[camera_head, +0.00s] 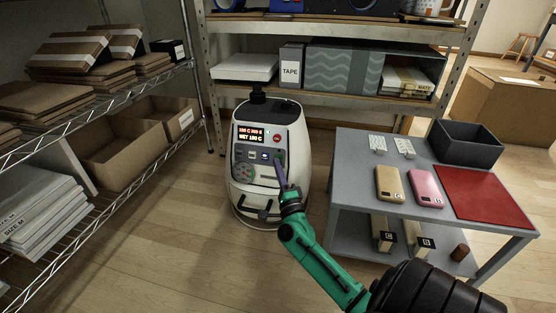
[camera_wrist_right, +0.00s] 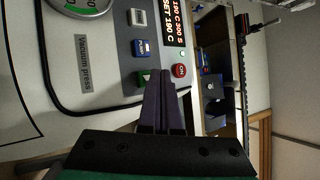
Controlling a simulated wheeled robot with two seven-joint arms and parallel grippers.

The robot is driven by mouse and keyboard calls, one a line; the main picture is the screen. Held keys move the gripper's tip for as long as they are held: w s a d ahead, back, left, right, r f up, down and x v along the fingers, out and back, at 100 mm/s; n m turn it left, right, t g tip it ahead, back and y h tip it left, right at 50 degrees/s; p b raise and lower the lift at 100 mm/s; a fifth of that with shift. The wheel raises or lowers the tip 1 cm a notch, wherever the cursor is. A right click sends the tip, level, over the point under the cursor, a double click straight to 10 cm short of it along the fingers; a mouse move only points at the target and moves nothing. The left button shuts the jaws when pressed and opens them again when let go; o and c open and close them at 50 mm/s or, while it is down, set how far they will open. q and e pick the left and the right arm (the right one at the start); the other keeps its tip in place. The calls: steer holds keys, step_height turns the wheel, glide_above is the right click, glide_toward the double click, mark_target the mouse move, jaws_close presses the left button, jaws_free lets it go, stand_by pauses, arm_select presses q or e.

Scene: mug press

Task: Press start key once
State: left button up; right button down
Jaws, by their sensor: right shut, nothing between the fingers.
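The white, rounded press (camera_head: 295,140) stands on the floor, with a lit display (camera_head: 251,133) on its front panel. The wrist view shows the display (camera_wrist_right: 172,20) reading 190 C, 300 S and SET 190 C, turned sideways. A grey key (camera_wrist_right: 136,17), a blue key (camera_wrist_right: 140,48), a green key (camera_wrist_right: 141,77) and a red round button (camera_wrist_right: 180,70) are on the panel. My right gripper (camera_head: 281,166) is shut and empty, its fingertips (camera_wrist_right: 157,72) close to the panel beside the green key, partly covering it. I cannot tell whether they touch. My left gripper is not in view.
A grey table (camera_head: 350,150) to the right holds a tan phone case (camera_head: 389,183), a pink one (camera_head: 426,187), a red mat (camera_head: 485,195) and a dark bin (camera_head: 465,142). Shelves with boxes stand left and behind. Floor at front left is clear.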

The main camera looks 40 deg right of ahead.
steer(key=shift+d, duration=0.1)
stand_by(0.7)
steer(key=shift+w+d+f, duration=0.1)
steer(key=shift+w+d, duration=0.15)
steer(key=shift+w+d+f+b, duration=0.1)
steer(key=shift+w+d+b, duration=0.2)
steer(key=shift+d, duration=0.1)
stand_by(0.7)
steer(key=shift+s, duration=0.1)
steer(key=shift+s+a+r+p, duration=0.2)
steer(key=shift+s+a+p, duration=0.3)
steer(key=shift+a+p, duration=0.15)
steer(key=s+a+p, duration=0.1)
steer(key=a+p, duration=0.1)
steer(key=s+a+r+p, duration=0.1)
steer(key=a, duration=0.1)
steer(key=shift+s+a+r, duration=0.1)
steer(key=shift+s, duration=0.25)
